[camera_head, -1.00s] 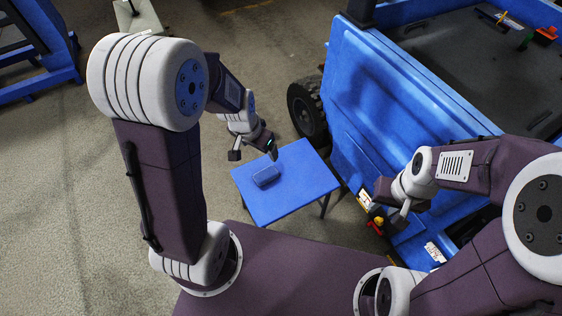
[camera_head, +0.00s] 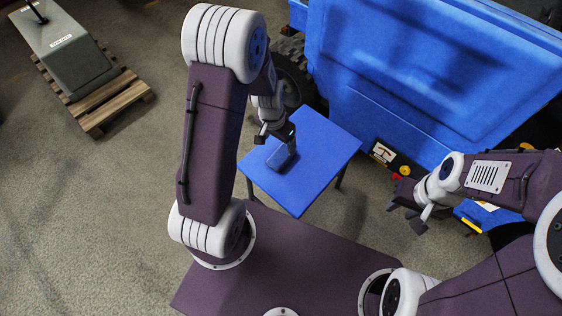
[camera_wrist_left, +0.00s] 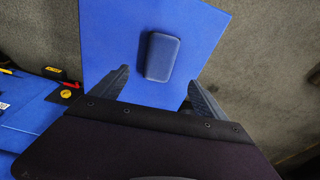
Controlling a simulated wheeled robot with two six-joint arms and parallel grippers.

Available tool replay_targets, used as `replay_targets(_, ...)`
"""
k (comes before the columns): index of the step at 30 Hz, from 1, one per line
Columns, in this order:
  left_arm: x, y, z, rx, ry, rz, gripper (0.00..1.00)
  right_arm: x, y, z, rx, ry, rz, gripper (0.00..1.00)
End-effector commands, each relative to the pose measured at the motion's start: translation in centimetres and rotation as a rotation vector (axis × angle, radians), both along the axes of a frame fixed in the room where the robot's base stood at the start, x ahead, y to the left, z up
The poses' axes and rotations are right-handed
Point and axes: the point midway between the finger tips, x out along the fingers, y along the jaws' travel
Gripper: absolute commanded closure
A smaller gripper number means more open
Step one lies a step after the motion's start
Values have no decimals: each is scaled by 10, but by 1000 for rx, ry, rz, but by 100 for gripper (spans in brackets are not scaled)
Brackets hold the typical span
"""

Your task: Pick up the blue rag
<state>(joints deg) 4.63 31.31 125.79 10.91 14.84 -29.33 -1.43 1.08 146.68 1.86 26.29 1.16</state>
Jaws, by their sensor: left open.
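The blue rag (camera_head: 281,157) is a folded, rounded block lying on a small blue table (camera_head: 328,142). In the left wrist view the rag (camera_wrist_left: 162,57) lies just beyond and between my left fingertips. My left gripper (camera_head: 278,137) is open above the table, close to the rag; in the head view it hides part of the rag's far side. Its two dark fingers show apart in the left wrist view (camera_wrist_left: 160,88), with nothing between them. My right gripper (camera_head: 407,207) is to the right of the table, with its fingers apart and empty.
A large blue cart (camera_head: 420,80) with a black wheel (camera_head: 292,75) stands right behind the table. A grey counterweight (camera_head: 68,55) sits on a wooden pallet (camera_head: 110,102) at the far left. The floor between pallet and table is clear.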

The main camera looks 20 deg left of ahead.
Motion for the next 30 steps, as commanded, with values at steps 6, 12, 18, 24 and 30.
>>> replay_targets(6,-1,1,-12,0,3,5,15,0,0,-11,0,0,0,64)
replay_targets(12,1,1,-34,-1,5,6,15,0,0,-24,0,0,0,64)
replay_targets(18,5,0,-51,0,2,4,15,0,0,-32,0,0,0,64)
replay_targets(24,7,-1,-74,0,5,5,15,0,0,-49,0,0,0,64)
replay_targets(30,12,-3,-103,-1,4,4,15,0,0,-65,0,0,0,64)
